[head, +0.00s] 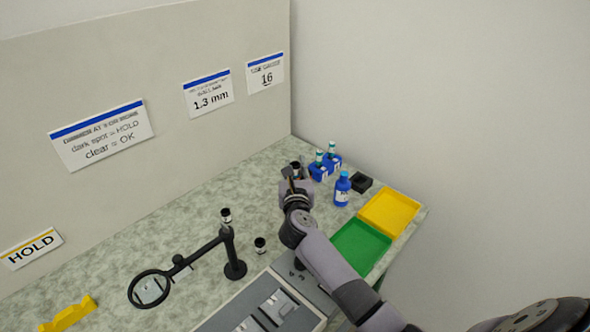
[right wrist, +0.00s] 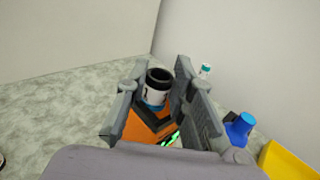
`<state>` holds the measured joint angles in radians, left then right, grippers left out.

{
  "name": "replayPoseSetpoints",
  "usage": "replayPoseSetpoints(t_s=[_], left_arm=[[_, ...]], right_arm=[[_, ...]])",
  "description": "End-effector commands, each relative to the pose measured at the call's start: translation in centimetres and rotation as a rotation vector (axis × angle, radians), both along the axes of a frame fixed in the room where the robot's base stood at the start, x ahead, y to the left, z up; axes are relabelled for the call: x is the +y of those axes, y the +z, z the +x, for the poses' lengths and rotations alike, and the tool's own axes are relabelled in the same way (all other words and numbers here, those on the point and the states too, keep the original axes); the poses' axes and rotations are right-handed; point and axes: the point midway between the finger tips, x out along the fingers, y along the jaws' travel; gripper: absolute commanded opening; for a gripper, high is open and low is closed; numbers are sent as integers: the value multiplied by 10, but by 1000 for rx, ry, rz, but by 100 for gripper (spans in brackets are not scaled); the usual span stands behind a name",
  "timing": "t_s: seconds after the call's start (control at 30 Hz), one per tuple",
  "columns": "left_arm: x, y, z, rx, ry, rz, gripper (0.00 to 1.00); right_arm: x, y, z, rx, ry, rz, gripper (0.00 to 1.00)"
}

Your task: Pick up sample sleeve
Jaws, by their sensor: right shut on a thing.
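A sample sleeve (right wrist: 157,92), a short white cylinder with a black open top and a dark mark on its side, stands between the two fingers of my right gripper (right wrist: 158,100) in the right wrist view. The gripper is shut on it. In the head view my right gripper (head: 291,177) is at the back of the bench, and the sleeve (head: 296,167) shows partly behind its fingers. Two similar sleeves stand elsewhere: one (head: 226,216) by the magnifier stand and one (head: 260,245) to its right. My left gripper is not in view.
Blue holders with teal-capped vials (head: 318,170) and a blue bottle (head: 342,188) stand close right of the gripper, near a black block (head: 362,183). A green tray (head: 360,250) and yellow tray (head: 390,212) lie right. A magnifier (head: 150,289) and grey fixture (head: 215,321) are in front.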

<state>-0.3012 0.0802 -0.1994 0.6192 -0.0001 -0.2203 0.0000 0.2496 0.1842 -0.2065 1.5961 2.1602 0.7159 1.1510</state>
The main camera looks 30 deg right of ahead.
Motion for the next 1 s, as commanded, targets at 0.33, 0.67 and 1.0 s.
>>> replayPoseSetpoints(t_s=[0.33,0.67,1.0], left_arm=[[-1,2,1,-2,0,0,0],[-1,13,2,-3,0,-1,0],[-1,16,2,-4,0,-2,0]], right_arm=[[0,9,0,-2,-1,1,8],[0,74,0,-9,1,2,8],[0,157,0,-6,1,1,8]])
